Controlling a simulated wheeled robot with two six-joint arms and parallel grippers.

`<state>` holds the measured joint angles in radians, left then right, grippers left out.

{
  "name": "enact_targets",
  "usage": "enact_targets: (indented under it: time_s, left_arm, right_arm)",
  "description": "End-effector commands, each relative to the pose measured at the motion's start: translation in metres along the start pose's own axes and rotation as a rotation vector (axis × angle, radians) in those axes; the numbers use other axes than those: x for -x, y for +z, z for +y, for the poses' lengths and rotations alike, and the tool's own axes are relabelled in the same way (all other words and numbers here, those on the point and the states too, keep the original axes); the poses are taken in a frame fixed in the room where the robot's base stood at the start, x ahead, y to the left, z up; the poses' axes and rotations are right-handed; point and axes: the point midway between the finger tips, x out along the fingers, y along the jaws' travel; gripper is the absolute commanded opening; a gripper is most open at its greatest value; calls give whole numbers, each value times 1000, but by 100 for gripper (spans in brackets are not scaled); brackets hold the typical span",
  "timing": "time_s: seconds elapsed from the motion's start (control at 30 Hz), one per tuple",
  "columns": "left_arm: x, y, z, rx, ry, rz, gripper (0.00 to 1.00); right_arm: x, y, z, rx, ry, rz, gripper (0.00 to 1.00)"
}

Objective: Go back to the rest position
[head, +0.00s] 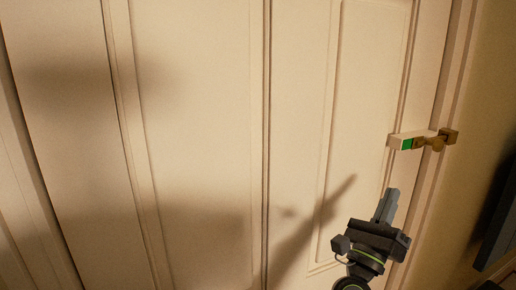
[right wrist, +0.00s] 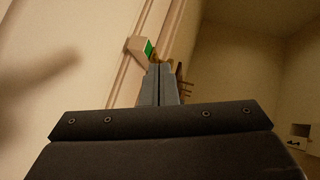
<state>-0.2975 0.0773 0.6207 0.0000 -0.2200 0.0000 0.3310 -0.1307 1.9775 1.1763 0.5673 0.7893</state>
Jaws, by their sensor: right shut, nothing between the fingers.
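My right gripper (head: 387,205) is at the lower right of the head view, in front of the cream panelled door. Its two grey fingers are together with nothing between them, and they point up toward the latch. In the right wrist view the closed fingers (right wrist: 161,84) stand upright in the middle. The latch (head: 412,140) is a pale bar with a green patch and a brass end, across the door's right edge. In the head view it is above the fingertips, with a gap between them. It also shows in the right wrist view (right wrist: 139,46), behind the fingertips. My left gripper is not in view.
The panelled door (head: 205,120) fills most of the head view and looks closed. A brownish wall (head: 475,130) is to its right, with a dark flat object (head: 497,225) at the right edge. Shadows of my arm fall on the door.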

Motion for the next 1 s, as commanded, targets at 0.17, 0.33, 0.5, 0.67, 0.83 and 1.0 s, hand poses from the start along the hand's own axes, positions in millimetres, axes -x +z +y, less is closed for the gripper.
enact_targets:
  time_s: [0.17,0.33,0.5,0.67,0.83,1.0]
  left_arm:
    - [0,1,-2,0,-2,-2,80]
    - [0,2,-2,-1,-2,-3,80]
    - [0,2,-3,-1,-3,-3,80]
    - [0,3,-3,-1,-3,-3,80]
    - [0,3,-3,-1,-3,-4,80]
    - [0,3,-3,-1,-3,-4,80]
  right_arm:
    - [39,6,15,371,195,-269,0]
    - [91,-6,38,719,412,-513,0]
    - [157,-40,55,1051,669,-748,0]
    - [226,-92,51,1335,950,-962,0]
    - [297,-154,18,1579,1296,-1179,0]
    - [352,-203,-37,1724,1634,-1350,0]
